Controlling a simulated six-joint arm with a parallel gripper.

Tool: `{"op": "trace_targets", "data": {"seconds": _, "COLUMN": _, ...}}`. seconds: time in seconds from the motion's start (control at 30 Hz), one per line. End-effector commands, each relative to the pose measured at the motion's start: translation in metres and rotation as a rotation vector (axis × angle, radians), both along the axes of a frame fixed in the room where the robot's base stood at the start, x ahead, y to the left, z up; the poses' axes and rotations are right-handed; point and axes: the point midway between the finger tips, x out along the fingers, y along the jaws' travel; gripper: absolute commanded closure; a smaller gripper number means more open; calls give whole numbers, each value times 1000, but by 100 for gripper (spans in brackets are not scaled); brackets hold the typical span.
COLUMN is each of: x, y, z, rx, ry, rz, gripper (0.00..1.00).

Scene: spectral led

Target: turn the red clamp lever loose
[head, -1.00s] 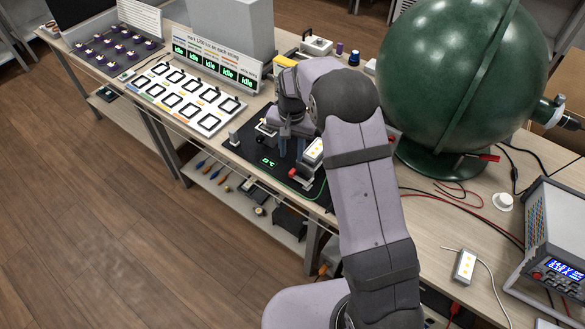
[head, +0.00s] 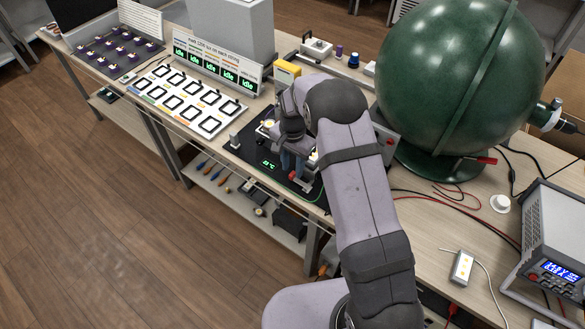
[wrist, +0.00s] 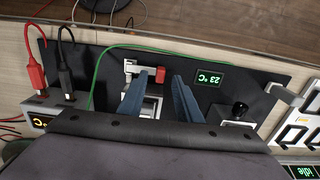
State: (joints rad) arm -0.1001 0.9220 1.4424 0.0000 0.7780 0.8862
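The red clamp lever (wrist: 160,74) shows in the wrist view beside a pale metal clamp (wrist: 131,68) on a black plate (wrist: 102,58). My gripper (wrist: 158,86) is open, with its two blue fingers apart. The lever's red end appears in the gap between the fingertips, closer to the left finger in the picture; I cannot tell whether it touches. In the head view the red lever (head: 293,176) is a small red patch just below my gripper (head: 290,168). My arm and fingers hide much of the clamp there.
A large green sphere (head: 460,75) stands right of my arm. White slotted panel (head: 188,98) lies left.

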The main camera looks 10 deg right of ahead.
Motion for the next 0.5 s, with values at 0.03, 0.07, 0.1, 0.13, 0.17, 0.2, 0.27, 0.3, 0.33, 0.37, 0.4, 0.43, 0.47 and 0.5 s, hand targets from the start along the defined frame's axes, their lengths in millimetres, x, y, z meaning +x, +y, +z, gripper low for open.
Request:
{"op": "trace_targets", "data": {"seconds": 0.03, "x": 0, "y": 0, "z": -5, "rx": 0, "ry": 3, "rz": 0, "gripper": 69}}
{"op": "trace_targets", "data": {"seconds": 0.07, "x": -1, "y": 0, "z": -8, "rx": -1, "ry": 4, "rz": 0, "gripper": 69}}
{"op": "trace_targets", "data": {"seconds": 0.1, "x": 0, "y": 0, "z": -11, "rx": 0, "ry": 1, "rz": 0, "gripper": 69}}
{"op": "trace_targets", "data": {"seconds": 0.13, "x": 0, "y": 0, "z": -14, "rx": 0, "ry": 1, "rz": 1, "gripper": 69}}
{"op": "trace_targets", "data": {"seconds": 0.17, "x": 0, "y": 0, "z": -16, "rx": 0, "ry": 1, "rz": 1, "gripper": 69}}
{"op": "trace_targets", "data": {"seconds": 0.2, "x": 0, "y": 0, "z": -19, "rx": 0, "ry": 1, "rz": 1, "gripper": 69}}
{"op": "trace_targets", "data": {"seconds": 0.27, "x": 0, "y": 0, "z": -21, "rx": 0, "ry": 0, "rz": 1, "gripper": 69}}
{"op": "trace_targets", "data": {"seconds": 0.3, "x": 0, "y": 0, "z": -22, "rx": 1, "ry": -1, "rz": 1, "gripper": 69}}
{"op": "trace_targets", "data": {"seconds": 0.33, "x": 0, "y": 0, "z": -23, "rx": 0, "ry": -1, "rz": 1, "gripper": 69}}
{"op": "trace_targets", "data": {"seconds": 0.37, "x": 1, "y": 0, "z": -24, "rx": 0, "ry": -1, "rz": 1, "gripper": 69}}
{"op": "trace_targets", "data": {"seconds": 0.4, "x": 1, "y": 0, "z": -24, "rx": 0, "ry": -1, "rz": 1, "gripper": 69}}
{"op": "trace_targets", "data": {"seconds": 0.43, "x": 1, "y": 0, "z": -24, "rx": 0, "ry": -1, "rz": 1, "gripper": 69}}
{"op": "trace_targets", "data": {"seconds": 0.47, "x": 1, "y": 0, "z": -24, "rx": 0, "ry": -1, "rz": 1, "gripper": 69}}
{"op": "trace_targets", "data": {"seconds": 0.5, "x": 1, "y": 0, "z": -24, "rx": 0, "ry": -1, "rz": 1, "gripper": 69}}
